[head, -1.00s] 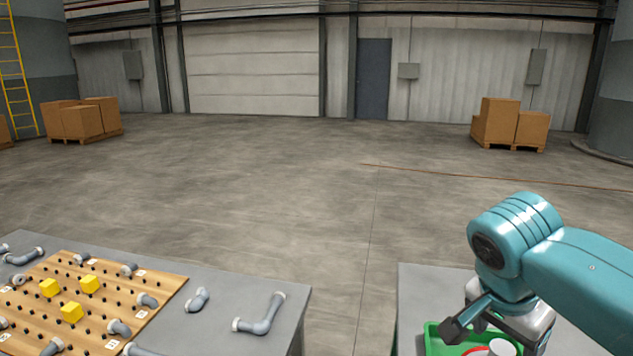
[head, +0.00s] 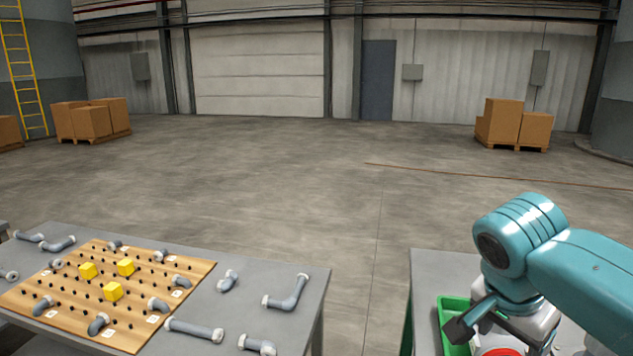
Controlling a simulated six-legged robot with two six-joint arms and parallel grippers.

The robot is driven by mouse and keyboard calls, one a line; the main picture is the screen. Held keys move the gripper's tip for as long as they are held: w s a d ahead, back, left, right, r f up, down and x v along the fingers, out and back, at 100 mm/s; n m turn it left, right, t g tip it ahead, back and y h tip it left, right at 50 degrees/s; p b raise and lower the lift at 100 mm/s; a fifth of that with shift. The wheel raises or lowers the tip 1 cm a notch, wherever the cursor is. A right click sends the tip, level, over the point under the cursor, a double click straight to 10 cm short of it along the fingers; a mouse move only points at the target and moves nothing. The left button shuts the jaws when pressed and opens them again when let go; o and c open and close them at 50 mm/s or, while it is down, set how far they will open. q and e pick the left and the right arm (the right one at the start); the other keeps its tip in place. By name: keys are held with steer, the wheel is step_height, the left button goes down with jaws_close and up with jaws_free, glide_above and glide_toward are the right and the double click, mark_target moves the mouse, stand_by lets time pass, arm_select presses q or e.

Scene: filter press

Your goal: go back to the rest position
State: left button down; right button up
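My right arm comes in from the right, and its gripper (head: 500,325) hangs over the green tray (head: 452,318) on the right table. One dark finger shows; the other is hidden, so I cannot tell whether it is open or shut. Something red (head: 503,351) lies at the tray, partly cut off by the bottom edge. My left gripper is not in view.
The left table (head: 240,305) carries a wooden pegboard (head: 75,305) with three yellow blocks (head: 113,291) and several grey pipe pieces (head: 290,292) around it. The right table (head: 425,275) stands apart, with a floor gap between. Boxes (head: 518,124) stand far back.

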steer(key=w+a+f+n+g+y, duration=0.15)
steer(key=a+f+n, duration=0.3)
steer(key=f, duration=0.95)
steer(key=s+a+f+n+y, duration=0.1)
steer(key=a+f+n+y, duration=0.35)
steer(key=f, duration=0.95)
steer(key=s+a+f+y, duration=0.1)
steer(key=s+a+f, duration=0.2)
steer(key=s+f, duration=0.5)
steer(key=s+a+f+p, duration=0.1)
steer(key=s+a+f, duration=0.2)
steer(key=s+f, duration=0.6)
steer(key=shift+f+n+y, duration=0.4)
steer(key=shift+f, duration=0.2)
steer(key=shift+g, duration=0.25)
